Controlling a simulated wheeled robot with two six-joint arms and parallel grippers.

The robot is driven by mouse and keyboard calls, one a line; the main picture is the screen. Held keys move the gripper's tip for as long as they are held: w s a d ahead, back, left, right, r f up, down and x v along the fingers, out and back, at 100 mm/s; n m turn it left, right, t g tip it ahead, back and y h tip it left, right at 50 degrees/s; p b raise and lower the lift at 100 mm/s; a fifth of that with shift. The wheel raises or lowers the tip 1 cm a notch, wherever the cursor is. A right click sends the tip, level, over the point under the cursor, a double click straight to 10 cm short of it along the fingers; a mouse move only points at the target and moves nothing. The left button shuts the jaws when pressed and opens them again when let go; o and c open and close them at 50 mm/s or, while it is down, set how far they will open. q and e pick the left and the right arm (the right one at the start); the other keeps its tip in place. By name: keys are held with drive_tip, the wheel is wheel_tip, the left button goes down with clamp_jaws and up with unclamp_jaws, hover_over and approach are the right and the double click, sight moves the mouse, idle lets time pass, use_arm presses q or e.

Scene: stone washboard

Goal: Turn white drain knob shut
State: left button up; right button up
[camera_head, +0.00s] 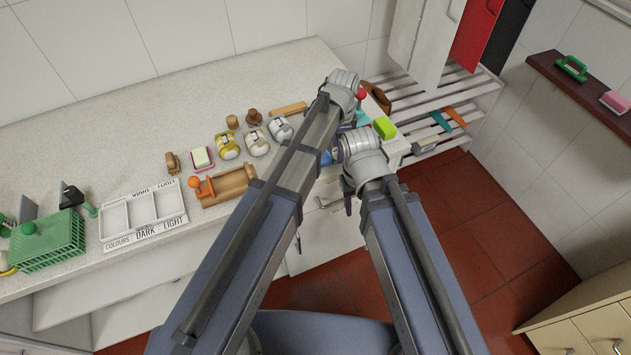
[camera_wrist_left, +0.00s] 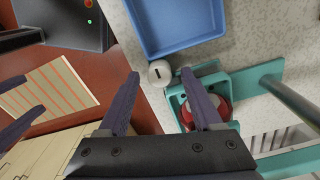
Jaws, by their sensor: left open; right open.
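The white drain knob (camera_wrist_left: 160,73) shows in the left wrist view as a small round knob with a dark slot mark, at the lower edge of a blue basin (camera_wrist_left: 150,47). My left gripper (camera_wrist_left: 159,73) is open, with one fingertip on each side of the knob; I cannot tell whether they touch it. In the head view, the knob is hidden behind my arms, and my left gripper's fingers are largely hidden. My right gripper (camera_wrist_left: 32,93) is open and empty at the left edge of the wrist view, away from the knob.
A teal frame (camera_wrist_left: 272,77) with a red and white round thing (camera_wrist_left: 217,107) stands close right of my left fingers. On the counter (camera_head: 120,105) are a white sorting tray (camera_head: 110,218), green basket (camera_head: 75,232) and several jars. A slatted rack (camera_head: 440,92) stands beyond.

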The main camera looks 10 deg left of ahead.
use_arm(q)
drive_tip(key=n, duration=0.5)
drive_tip(key=shift+n, duration=0.4)
drive_tip(key=n, duration=0.6)
drive_tip(key=shift+a+n, duration=0.1)
drive_tip(key=shift+n, duration=0.3)
wheel_tip(320, 180, up, 9)
drive_tip(key=p, duration=0.8)
drive_tip(key=shift+f+p, duration=0.2)
drive_tip(key=shift+p, duration=0.1)
drive_tip(key=s+a+f+b, duration=0.2)
drive_tip(key=s, duration=0.7)
drive_tip(key=s+a+f+m+y+b, duration=0.1)
drive_tip(key=s+a+f+b, duration=0.1)
drive_tip(key=s, duration=0.7)
drive_tip(key=shift+s+a+f+m+b, duration=0.3)
drive_tip(key=shift+s+a, duration=0.1)
drive_tip(key=shift+a, duration=0.4)
